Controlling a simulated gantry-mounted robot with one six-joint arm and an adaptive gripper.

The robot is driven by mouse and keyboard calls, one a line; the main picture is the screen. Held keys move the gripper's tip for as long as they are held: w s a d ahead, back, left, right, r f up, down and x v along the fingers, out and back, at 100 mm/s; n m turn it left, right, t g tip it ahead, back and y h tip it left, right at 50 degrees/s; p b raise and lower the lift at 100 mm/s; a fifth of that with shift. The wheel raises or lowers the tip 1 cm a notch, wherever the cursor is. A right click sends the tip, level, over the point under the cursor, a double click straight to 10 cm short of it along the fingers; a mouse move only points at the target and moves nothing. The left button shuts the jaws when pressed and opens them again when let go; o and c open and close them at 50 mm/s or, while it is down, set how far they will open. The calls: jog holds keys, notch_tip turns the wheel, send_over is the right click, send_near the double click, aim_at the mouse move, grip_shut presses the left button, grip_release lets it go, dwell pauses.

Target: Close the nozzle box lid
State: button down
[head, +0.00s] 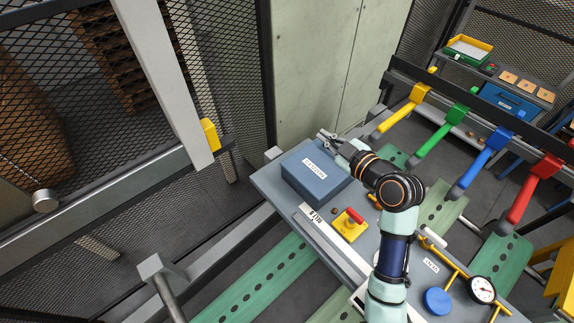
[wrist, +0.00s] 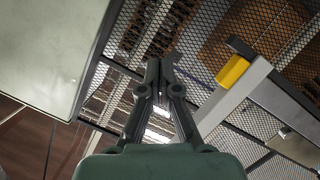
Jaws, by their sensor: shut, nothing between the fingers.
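The blue nozzle box (head: 330,186) with a white label sits at the far left corner of the grey work table (head: 268,180) in the head view. Its labelled upper face shows and no open interior is visible, so the lid looks down, though I cannot tell if it is fully seated. My gripper (head: 326,137) is just beyond the far edge of the box, at about the height of its top. I cannot tell whether it touches the box. In the wrist view my gripper (wrist: 160,64) has its fingers together and empty. The box is not in that view.
A yellow block with a red handle (head: 350,222) stands in front of the box. A dial gauge (head: 482,289) and a blue round knob (head: 437,301) are at the right. Coloured levers (head: 486,160) line the rail behind. Mesh fencing (wrist: 215,70) lies beyond my gripper.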

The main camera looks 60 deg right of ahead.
notch_tip(320, 180, up, 5)
jog(key=p, duration=0.3)
jog(key=s+a+r+b, duration=0.1)
jog(key=s+b, duration=0.2)
jog(key=s, duration=0.6)
jog(key=shift+s+a+r, duration=0.2)
jog(key=shift+s, duration=0.1)
jog(key=w+a+f+y+p, duration=0.1)
jog(key=w+a+y, duration=0.1)
jog(key=w+a, duration=0.8)
jog(key=w+a+f+y+p, duration=0.2)
jog(key=w+a, duration=0.4)
jog(key=a, duration=0.7)
jog(key=s+a+m+g+y+p, duration=0.1)
jog(key=a+m+y, duration=0.1)
jog(key=a, duration=1.8)
jog(key=shift+p, duration=0.3)
